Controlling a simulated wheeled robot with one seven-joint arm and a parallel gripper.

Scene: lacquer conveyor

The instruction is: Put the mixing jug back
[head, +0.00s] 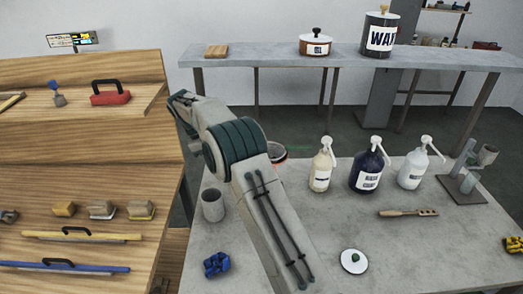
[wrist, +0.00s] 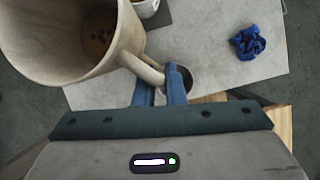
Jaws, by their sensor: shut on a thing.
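The mixing jug (wrist: 70,72) is a pale beige vessel with brown specks inside, large at the upper left of the wrist view. My gripper (wrist: 161,88) has its two blue fingers shut on the jug's handle (wrist: 145,69). The jug's mouth faces the camera, and it hangs above the grey table (wrist: 210,60). In the head view my arm hides the jug and the gripper. A grey cup (head: 213,206) stands on the table's left side; its dark opening (wrist: 178,77) shows just beyond the fingers in the wrist view.
An open dark-mouthed pot (head: 279,152) is partly behind my arm. Several pump bottles (head: 367,172), a slotted wooden tool (head: 408,213), a white lid (head: 354,261) and a blue cloth (head: 216,264) are on the table. A wooden tool rack (head: 90,200) stands left.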

